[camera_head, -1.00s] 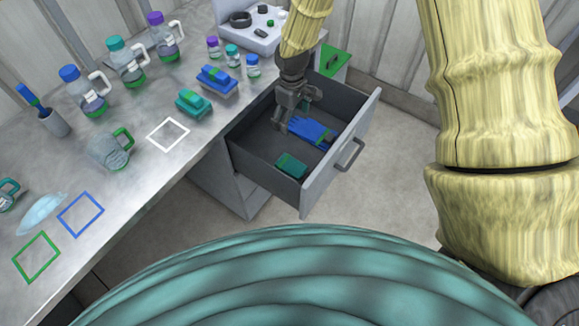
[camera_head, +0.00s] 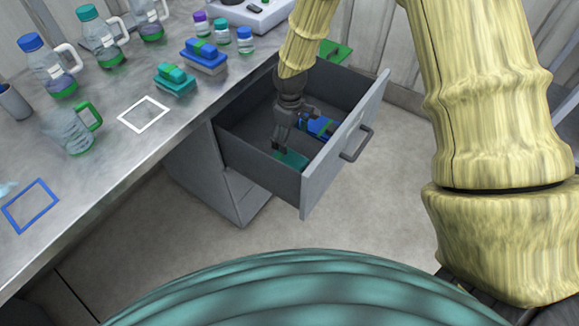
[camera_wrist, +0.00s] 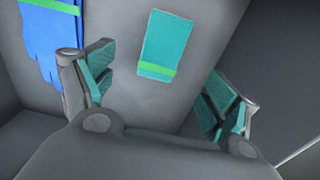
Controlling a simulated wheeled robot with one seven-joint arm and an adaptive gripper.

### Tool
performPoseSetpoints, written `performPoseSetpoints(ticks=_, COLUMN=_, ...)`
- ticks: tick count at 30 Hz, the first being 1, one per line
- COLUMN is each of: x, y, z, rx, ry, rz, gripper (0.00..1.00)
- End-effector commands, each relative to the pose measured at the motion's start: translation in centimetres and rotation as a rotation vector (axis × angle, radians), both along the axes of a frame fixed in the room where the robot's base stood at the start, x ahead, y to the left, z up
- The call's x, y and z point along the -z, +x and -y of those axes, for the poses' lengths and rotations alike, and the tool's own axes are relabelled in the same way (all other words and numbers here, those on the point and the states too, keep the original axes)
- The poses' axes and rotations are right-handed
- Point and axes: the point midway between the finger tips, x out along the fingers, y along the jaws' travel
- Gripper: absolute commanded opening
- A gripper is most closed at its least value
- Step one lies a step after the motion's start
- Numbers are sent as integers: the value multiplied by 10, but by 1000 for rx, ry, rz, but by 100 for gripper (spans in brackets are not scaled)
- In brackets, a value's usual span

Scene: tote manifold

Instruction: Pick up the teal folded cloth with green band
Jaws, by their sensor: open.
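The teal folded cloth with a green band (camera_wrist: 165,42) lies flat on the drawer floor. In the wrist view it sits ahead of and between my open fingers, with nothing touching it. The height of the fingers above the cloth is hard to judge.
The grey drawer (camera_head: 245,180) is pulled out, with walls close around my gripper. Blue gloves with a green band (camera_head: 318,125) lie beside the cloth; they also show in the wrist view (camera_wrist: 42,40). The bench (camera_head: 95,165) holds bottles, folded cloths and outlined squares.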

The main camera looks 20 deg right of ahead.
Motion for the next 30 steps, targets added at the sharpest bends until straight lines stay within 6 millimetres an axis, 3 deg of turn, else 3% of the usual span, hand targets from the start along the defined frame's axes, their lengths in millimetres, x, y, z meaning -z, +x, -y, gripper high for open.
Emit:
performPoseSetpoints(ticks=5, x=9, y=0, z=0, rx=0, ry=-1, rz=-1, gripper=88)
performPoseSetpoints(ticks=15, x=50, y=0, z=0, rx=-1, ry=-1, rz=-2, gripper=88)
performPoseSetpoints(ticks=23, x=63, y=-1, z=-1, rx=-1, ry=-1, rz=-1, gripper=88)
performPoseSetpoints(ticks=30, x=88, y=-3, z=-3, rx=-2, ry=0, rz=-2, gripper=88)
